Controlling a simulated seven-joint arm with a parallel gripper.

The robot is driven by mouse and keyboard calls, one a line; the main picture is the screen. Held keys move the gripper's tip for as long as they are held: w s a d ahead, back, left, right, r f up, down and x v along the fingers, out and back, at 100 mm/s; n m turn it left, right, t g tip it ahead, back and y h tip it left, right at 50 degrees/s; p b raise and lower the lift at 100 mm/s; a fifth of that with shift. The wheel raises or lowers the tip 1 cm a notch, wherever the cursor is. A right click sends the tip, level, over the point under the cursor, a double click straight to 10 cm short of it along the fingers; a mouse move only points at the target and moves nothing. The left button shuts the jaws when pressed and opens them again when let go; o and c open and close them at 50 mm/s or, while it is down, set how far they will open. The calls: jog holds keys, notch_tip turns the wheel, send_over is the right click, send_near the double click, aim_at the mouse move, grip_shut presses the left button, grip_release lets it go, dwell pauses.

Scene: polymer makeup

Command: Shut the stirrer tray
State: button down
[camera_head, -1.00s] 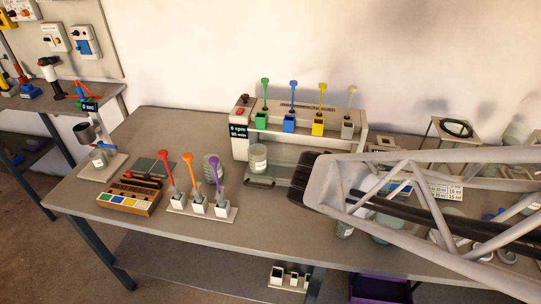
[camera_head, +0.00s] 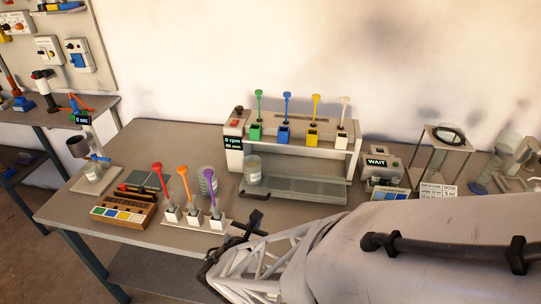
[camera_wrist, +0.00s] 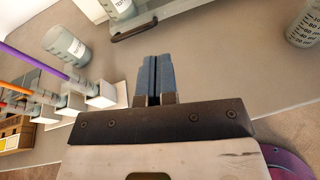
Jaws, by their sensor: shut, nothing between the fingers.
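The stirrer tray (camera_head: 305,190) sticks out at the front of the white stirrer machine (camera_head: 233,155), pulled out over the table. A labelled glass beaker (camera_head: 253,172) stands on its left part. In the wrist view the tray's edge (camera_wrist: 180,12) and dark handle (camera_wrist: 134,30) lie at the top, just beyond my fingertips. My gripper (camera_head: 256,215) is shut and empty, in front of the tray and apart from it. In the wrist view its fingers (camera_wrist: 154,58) are together, pointing toward the tray.
A white rack (camera_head: 195,222) with red, orange and purple stirrers stands left of my gripper. A glass beaker (camera_wrist: 68,45) is left of my fingers in the wrist view. A WAIT device (camera_head: 382,168) stands right of the machine.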

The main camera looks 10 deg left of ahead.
jog(key=a+f+n, duration=0.1)
jog(key=s+a+n+y, duration=0.1)
jog(key=s+a+f+n+y, duration=0.1)
jog(key=a, duration=0.1)
jog(key=shift+f+t, duration=0.3)
jog(key=shift+t, duration=0.1)
jog(key=shift+w, duration=0.1)
jog(key=shift+w, duration=0.1)
send_near(258, 178)
jog(key=shift+s+a+f, duration=0.1)
jog(key=shift+s+f, duration=0.15)
jog(key=shift+f, duration=0.45)
jog(key=shift+s+a+f, duration=0.1)
jog(key=shift+s+f, duration=0.1)
jog(key=shift+f, duration=0.55)
jog(key=shift+w+r+x, duration=0.1)
jog(key=shift+r+x, duration=0.35)
jog(key=shift+x, duration=1.7)
jog(key=shift+w+r+x, duration=0.1)
jog(key=shift+r+x, duration=0.35)
jog(key=shift+x, duration=1.75)
jog(key=shift+w+r+x, duration=0.1)
jog(key=shift+r+x, duration=0.35)
jog(key=shift+x, duration=1.7)
jog(key=shift+d+r, duration=0.1)
jog(key=shift+d, duration=0.05)
